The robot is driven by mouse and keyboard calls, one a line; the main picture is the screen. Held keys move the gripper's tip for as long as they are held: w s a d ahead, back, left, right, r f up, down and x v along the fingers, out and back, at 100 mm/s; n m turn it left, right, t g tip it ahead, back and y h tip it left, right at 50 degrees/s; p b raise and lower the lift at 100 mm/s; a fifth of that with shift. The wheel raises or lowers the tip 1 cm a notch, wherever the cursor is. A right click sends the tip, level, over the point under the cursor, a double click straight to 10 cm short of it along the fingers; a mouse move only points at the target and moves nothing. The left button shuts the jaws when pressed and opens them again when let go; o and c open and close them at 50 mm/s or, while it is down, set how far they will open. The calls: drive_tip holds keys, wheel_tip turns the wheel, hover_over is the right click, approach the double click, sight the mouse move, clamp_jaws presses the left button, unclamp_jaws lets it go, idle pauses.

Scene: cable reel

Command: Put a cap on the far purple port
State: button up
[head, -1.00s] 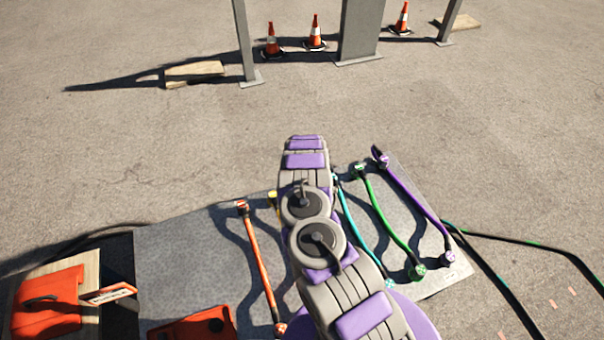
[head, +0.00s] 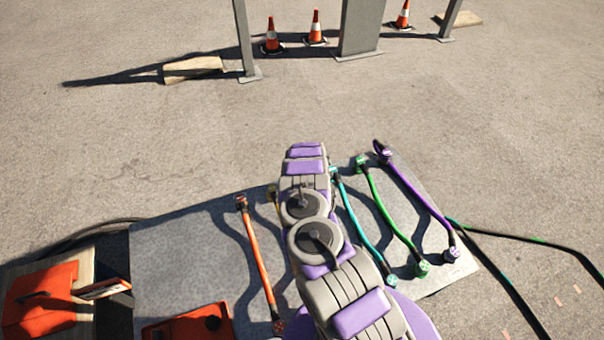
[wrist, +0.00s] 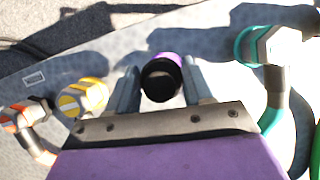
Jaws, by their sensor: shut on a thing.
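My gripper (wrist: 162,85) is shut on a purple cap with a black round end (wrist: 162,78), held between its two fingers in the wrist view. In the head view my arm hides the gripper and cap. The purple cable (head: 420,201) lies at the right of the grey panel. Its far port (head: 383,152) is at the panel's far right edge, with a dark purple piece beside it. Its near end (head: 453,254) is near the right front corner. In the head view my arm's far end is left of the far purple port, with the teal and green cables between.
Green (head: 395,220), teal (head: 362,230) and orange (head: 259,258) cables lie on the grey panel (head: 180,255). A yellow connector (wrist: 82,97) and a teal connector (wrist: 262,45) flank my gripper. A red case (head: 40,300) stands front left. Traffic cones and posts stand beyond open pavement.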

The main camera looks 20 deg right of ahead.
drive_tip(key=f, duration=0.2)
drive_tip(key=b, duration=0.1)
drive_tip(key=shift+d+f, duration=0.25)
drive_tip(key=shift+f, duration=0.15)
drive_tip(key=shift+a+f, duration=0.1)
drive_tip(key=shift+f, duration=0.05)
drive_tip(key=shift+s+a, duration=0.1)
drive_tip(key=shift+f, duration=0.1)
drive_tip(key=o, duration=1.3)
drive_tip(key=shift+c, duration=0.2)
